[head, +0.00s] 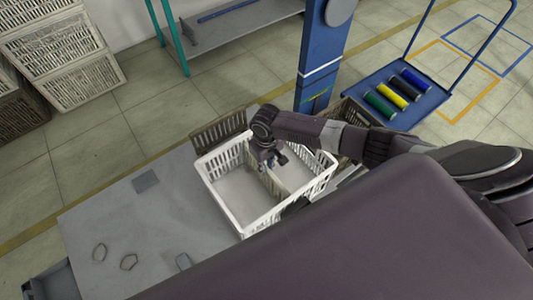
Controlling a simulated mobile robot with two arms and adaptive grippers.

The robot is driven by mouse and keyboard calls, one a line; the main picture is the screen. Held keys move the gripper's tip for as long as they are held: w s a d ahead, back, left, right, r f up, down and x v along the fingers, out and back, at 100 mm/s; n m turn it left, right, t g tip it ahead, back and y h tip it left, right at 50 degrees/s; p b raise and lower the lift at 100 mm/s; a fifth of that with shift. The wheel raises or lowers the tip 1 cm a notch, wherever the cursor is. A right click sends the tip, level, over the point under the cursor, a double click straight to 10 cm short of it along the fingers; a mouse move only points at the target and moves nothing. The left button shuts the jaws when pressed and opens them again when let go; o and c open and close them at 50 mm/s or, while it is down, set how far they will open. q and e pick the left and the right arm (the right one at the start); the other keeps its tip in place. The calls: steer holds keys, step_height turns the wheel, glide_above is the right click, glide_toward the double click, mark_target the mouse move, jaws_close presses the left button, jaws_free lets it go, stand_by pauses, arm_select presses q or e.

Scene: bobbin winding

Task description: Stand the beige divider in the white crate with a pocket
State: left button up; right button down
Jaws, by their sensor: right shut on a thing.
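The white crate (219,200) stands on the grey table, with slatted walls and an open top. The beige divider (274,184) shows as a narrow strip across the inside of the crate, between its left and right parts. My right gripper (273,164) reaches in from the right and points down over the crate. It is shut on the divider near the far wall. The gripper hides part of the divider, and I cannot tell whether its lower edge touches the crate floor. I cannot make out a pocket. My left gripper is not in view.
Brown crates stand behind (218,131) and right (350,114) of the white crate. A blue post (322,60) and a blue cart (418,112) with coloured spools stand beyond.

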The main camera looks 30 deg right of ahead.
stand_by(0.3)
steer(key=c, duration=1.8)
jaws_free()
steer(key=shift+c, duration=0.2)
step_height(320, 180, up, 12)
